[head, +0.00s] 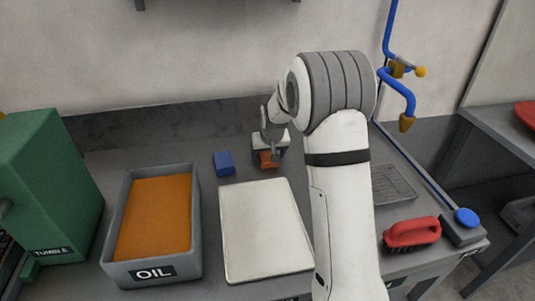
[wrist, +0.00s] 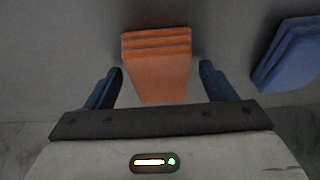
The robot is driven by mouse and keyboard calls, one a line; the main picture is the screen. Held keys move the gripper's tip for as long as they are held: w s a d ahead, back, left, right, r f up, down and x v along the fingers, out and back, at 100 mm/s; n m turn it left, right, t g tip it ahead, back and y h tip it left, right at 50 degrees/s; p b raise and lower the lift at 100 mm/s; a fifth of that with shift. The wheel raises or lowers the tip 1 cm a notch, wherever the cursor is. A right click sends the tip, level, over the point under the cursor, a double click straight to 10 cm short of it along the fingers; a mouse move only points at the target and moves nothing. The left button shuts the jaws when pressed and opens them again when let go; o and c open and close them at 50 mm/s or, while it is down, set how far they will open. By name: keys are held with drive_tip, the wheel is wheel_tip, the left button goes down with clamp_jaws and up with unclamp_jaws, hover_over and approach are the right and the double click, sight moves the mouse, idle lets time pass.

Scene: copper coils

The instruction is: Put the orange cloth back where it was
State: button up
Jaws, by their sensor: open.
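The orange cloth (wrist: 158,72) is folded in layers and lies on the grey bench top. In the wrist view it sits between the two fingers of my gripper (wrist: 160,85), which are open with a gap on each side of it. In the head view only part of the orange cloth (head: 268,159) shows below my gripper (head: 266,150), near the back of the bench; the rest is hidden by the gripper.
A folded blue cloth (head: 224,163) lies close by; it also shows in the wrist view (wrist: 290,55). In front are a grey OIL bin (head: 197,235) with orange contents and a pale tray (head: 265,230). A green TUMBLE machine (head: 55,190) stands left; a red brush (head: 411,233) lies right.

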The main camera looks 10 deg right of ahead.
drive_tip(key=shift+r, duration=0.45)
drive_tip(key=v, duration=1.1)
drive_tip(key=s+g, duration=0.2)
drive_tip(key=s, duration=3)
drive_tip(key=shift+s+a+r, duration=0.15)
drive_tip(key=shift+s+r, duration=0.15)
drive_tip(key=shift+s, duration=0.05)
